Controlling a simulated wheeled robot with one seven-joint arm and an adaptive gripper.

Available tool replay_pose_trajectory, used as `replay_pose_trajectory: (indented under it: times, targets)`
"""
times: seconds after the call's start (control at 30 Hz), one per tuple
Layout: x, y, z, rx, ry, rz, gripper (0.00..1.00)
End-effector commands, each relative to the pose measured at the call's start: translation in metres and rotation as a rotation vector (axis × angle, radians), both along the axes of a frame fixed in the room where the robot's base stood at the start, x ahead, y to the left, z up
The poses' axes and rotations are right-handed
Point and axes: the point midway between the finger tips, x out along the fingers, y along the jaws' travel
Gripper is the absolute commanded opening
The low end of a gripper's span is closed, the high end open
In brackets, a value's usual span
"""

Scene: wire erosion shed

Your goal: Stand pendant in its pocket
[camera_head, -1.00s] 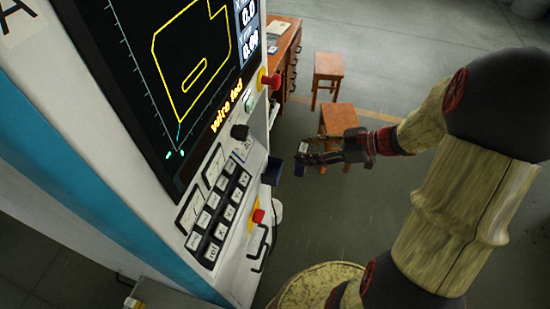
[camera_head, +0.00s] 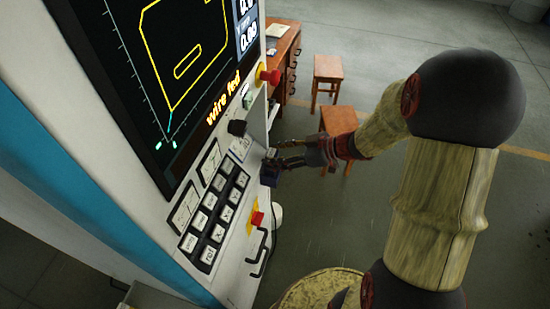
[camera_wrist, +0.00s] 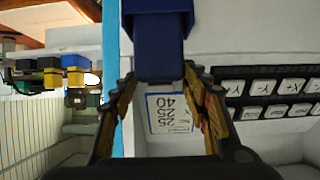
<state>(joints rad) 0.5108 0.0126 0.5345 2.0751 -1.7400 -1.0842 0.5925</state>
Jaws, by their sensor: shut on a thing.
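The pendant is a dark blue block (camera_wrist: 160,62) between my gripper's fingertips (camera_wrist: 160,82) in the wrist view. In the head view its small pale end (camera_head: 271,153) shows at the tips of my gripper (camera_head: 279,157), close to the machine's side. The pocket (camera_head: 268,177) is a dark blue holder on that side, just below the pendant. In the wrist view a brighter, wider blue piece at the top (camera_wrist: 128,8), likely the pocket, lies right by the pendant's far end. I cannot tell whether the pendant is inside it or only lined up over it.
A label (camera_wrist: 172,113) shows behind the fingers. Wooden stools (camera_head: 327,68) and a desk (camera_head: 284,50) stand behind; the floor at right is open.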

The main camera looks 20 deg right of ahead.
Motion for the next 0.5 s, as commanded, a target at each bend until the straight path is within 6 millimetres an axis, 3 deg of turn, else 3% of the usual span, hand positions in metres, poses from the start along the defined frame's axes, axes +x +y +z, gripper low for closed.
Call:
replay_pose_trajectory:
  times: [0.07,0.47,0.5]
  targets:
    - [0.0020,0.0028,-0.0094,0.000,-0.002,0.002,0.00]
    - [0.0024,0.0032,-0.0118,0.001,-0.001,0.000,0.00]
    - [0.0023,0.0032,-0.0121,0.000,0.000,0.000,0.48]
